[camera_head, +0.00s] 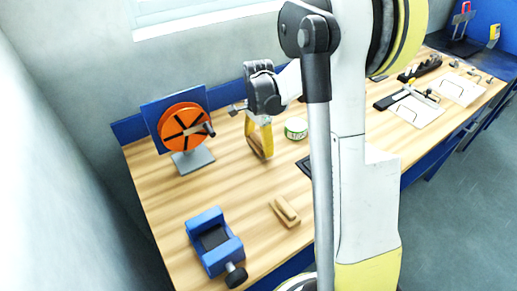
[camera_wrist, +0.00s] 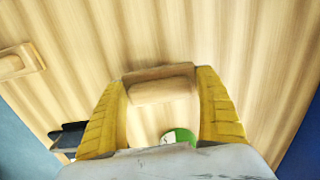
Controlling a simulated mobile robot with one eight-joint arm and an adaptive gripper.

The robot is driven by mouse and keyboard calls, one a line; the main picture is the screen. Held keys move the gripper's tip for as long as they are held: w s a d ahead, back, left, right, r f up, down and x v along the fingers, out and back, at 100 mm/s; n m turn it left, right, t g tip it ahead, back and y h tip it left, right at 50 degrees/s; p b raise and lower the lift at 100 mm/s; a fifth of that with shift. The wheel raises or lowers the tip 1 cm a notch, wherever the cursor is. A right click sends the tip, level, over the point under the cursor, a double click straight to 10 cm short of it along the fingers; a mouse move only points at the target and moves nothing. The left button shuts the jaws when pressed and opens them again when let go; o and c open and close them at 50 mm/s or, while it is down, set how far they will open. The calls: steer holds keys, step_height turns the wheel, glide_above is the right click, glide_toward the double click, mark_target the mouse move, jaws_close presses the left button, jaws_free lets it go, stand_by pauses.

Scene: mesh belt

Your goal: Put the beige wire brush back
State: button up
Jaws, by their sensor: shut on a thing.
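My gripper (camera_head: 260,148) hangs over the wooden bench, left of the roll with the green label. In the wrist view its two yellow fingers (camera_wrist: 161,88) stand either side of a beige block-like thing, the wire brush (camera_wrist: 161,92), and are shut on it. The brush shows as a long beige body with a darker tan edge behind it; no bristles can be made out. In the head view the brush is mostly hidden by the fingers. I cannot tell whether it touches the bench.
A similar beige block (camera_head: 285,211) lies on the front of the bench (camera_head: 170,215). A blue vise (camera_head: 212,243) stands front left, an orange disc on a stand (camera_head: 184,130) back left. The green-labelled roll (camera_head: 296,129) is close right of my gripper. Bare wood lies between.

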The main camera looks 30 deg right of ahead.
steer(key=shift+f, duration=0.75)
steer(key=shift+f, duration=0.15)
steer(key=o, duration=1)
